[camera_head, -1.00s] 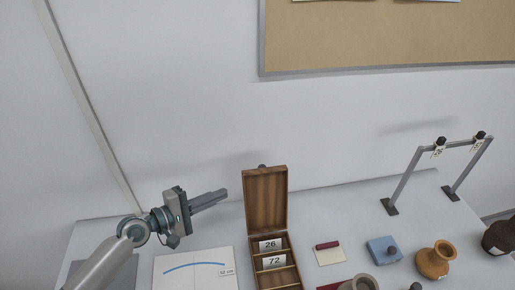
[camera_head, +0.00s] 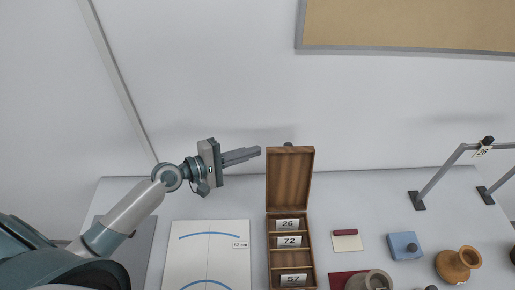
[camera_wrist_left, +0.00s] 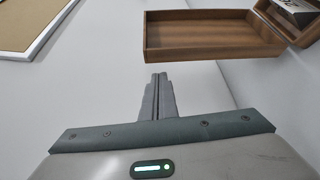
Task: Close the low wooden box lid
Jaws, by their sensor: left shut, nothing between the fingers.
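The low wooden box (camera_head: 271,256) stands on the table with its lid (camera_head: 290,178) open and upright at the back. Cards marked 26, 72 and 57 sit in its compartments. My left gripper (camera_head: 259,151) is shut and empty, just left of the lid's upper part, with its fingers pointing right toward it. In the left wrist view, the shut fingers (camera_wrist_left: 159,78) point toward the lid (camera_wrist_left: 212,30), with a gap that I cannot measure. The box's body (camera_wrist_left: 299,12) shows only partly there. My right gripper is not in view.
A white sheet with blue arcs (camera_head: 210,262) lies left of the box. A dark knob (camera_head: 289,144) shows behind the lid.

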